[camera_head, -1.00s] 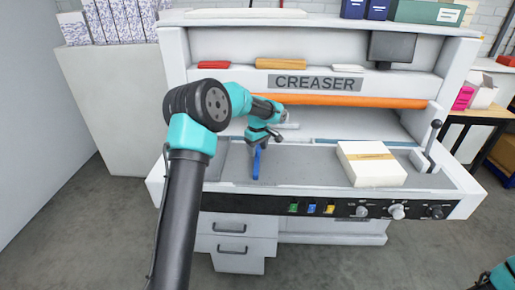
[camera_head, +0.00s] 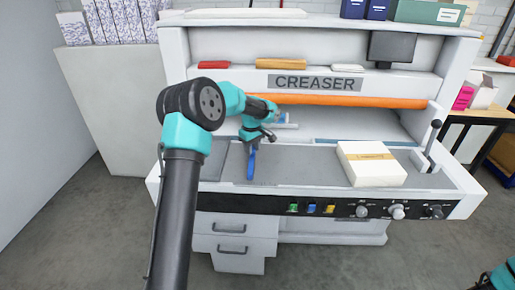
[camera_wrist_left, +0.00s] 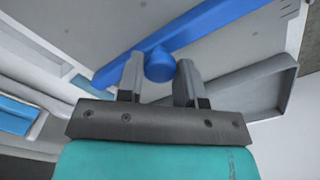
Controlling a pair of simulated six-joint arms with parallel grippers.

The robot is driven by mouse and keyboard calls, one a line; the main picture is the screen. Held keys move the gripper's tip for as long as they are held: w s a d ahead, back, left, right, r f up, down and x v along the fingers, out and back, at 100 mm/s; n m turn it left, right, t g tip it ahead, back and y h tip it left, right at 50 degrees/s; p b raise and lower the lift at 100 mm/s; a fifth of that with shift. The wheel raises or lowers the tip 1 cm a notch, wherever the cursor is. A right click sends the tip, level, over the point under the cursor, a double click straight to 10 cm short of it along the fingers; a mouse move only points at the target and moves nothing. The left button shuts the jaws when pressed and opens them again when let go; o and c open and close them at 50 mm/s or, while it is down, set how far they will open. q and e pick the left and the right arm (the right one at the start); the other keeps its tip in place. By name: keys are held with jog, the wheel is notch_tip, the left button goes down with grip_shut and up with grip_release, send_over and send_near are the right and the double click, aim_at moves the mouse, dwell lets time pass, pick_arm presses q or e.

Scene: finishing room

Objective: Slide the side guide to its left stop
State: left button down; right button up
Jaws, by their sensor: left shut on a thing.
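The side guide is a blue bar (camera_head: 251,165) on the grey bed of the creaser, left of the bed's middle. It runs from front to back. In the left wrist view the blue bar (camera_wrist_left: 205,28) crosses the upper part at a slant and carries a round blue knob (camera_wrist_left: 159,66). My left gripper (camera_head: 253,146) is over the back part of the guide, and its fingers (camera_wrist_left: 158,72) are shut around the knob. The head view hides the knob behind the gripper. I cannot make out the left stop clearly. My right gripper is not in view.
A white paper stack (camera_head: 370,166) with a tan band lies on the bed's right side, apart from the guide. A black-knobbed lever (camera_head: 432,140) stands right of it. The orange bar (camera_head: 330,101) crosses above the bed. The bed between guide and stack is clear.

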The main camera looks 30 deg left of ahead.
pick_arm(q)
jog(key=s+a, duration=0.1)
jog(key=a, duration=0.1)
jog(key=s+a, duration=0.1)
jog(key=a, duration=0.1)
jog(key=s+a, duration=0.1)
jog(key=a, duration=0.1)
jog(key=c, duration=0.8)
grip_release()
jog(key=shift+a, duration=0.1)
jog(key=shift+r, duration=0.1)
jog(key=shift+r, duration=0.6)
notch_tip(320, 180, up, 16)
jog(key=shift+r, duration=0.1)
